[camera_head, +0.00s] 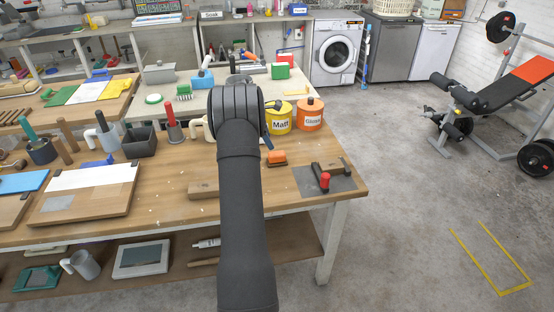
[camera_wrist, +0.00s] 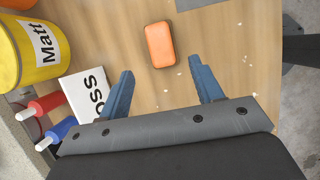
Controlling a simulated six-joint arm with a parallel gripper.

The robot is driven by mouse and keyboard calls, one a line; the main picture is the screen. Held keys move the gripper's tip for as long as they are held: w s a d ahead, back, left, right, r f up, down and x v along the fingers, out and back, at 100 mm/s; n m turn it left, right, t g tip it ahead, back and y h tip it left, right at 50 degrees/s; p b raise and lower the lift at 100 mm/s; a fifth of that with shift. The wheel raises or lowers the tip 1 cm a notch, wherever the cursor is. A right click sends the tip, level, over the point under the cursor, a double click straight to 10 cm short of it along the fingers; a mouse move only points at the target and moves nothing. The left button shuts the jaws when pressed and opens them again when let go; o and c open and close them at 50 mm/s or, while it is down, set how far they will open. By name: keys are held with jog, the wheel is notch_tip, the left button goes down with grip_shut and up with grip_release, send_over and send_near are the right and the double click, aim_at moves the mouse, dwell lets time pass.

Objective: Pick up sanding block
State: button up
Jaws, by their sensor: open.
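The sanding block is most likely the small orange block (camera_head: 277,158) lying flat on the wooden workbench, just right of my arm. In the wrist view the orange block (camera_wrist: 159,45) lies ahead of my gripper (camera_wrist: 161,70), roughly centred between its two blue fingers. The fingers are spread wide with nothing between them. The block is apart from both fingertips. In the head view my arm hides most of the gripper; only a bit of a blue finger (camera_head: 267,141) shows.
A yellow "Matt" can (camera_head: 279,117) and an orange can (camera_head: 310,115) stand behind the block. A grey mat (camera_head: 343,183) with a red-handled tool lies to its right. A white card (camera_wrist: 88,97) and red and blue handles lie left of my gripper. Small pale crumbs dot the bench.

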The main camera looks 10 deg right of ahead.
aim_at(276, 153)
jog(key=x, duration=0.9)
jog(key=shift+s+d+f, duration=0.1)
jog(key=shift+d+f, duration=0.05)
jog(key=c, duration=1.1)
